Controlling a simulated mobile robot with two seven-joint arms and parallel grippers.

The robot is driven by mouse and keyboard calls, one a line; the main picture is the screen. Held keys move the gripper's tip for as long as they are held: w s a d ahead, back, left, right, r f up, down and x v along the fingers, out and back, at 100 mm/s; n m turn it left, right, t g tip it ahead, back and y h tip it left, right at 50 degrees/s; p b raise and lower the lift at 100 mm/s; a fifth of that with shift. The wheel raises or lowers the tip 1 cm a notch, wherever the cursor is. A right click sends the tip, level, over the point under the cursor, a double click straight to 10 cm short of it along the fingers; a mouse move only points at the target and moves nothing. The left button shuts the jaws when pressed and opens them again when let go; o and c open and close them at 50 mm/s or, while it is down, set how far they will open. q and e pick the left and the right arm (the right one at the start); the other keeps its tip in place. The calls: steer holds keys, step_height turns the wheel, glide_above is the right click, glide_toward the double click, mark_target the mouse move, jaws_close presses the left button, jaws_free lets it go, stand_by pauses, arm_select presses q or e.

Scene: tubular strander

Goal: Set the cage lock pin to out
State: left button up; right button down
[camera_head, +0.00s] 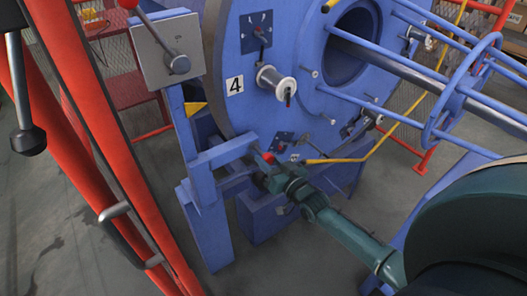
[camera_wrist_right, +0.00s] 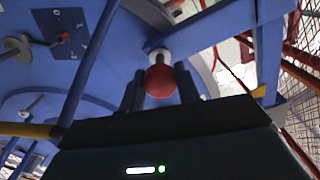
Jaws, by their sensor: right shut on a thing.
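The cage lock pin shows as a red ball knob (camera_head: 268,157) at the lower edge of the blue cage disc, by the blue bracket of the frame. In the right wrist view the red knob (camera_wrist_right: 160,80) sits between my two dark fingers, with a light collar behind it against blue metal. My right gripper (camera_head: 272,170) is shut on this knob, its green arm reaching in from the lower right. How far the pin stands out is hard to tell. My left gripper is not in view.
A red frame (camera_head: 85,110) runs down the left. Yellow and blue rods cross to the right.

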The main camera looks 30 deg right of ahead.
steer(key=shift+s+f, duration=0.1)
steer(key=c, duration=1)
jaws_free()
steer(key=shift+s, duration=0.1)
steer(key=s+d, duration=0.2)
steer(key=s, duration=1.1)
steer(key=shift+a, duration=0.1)
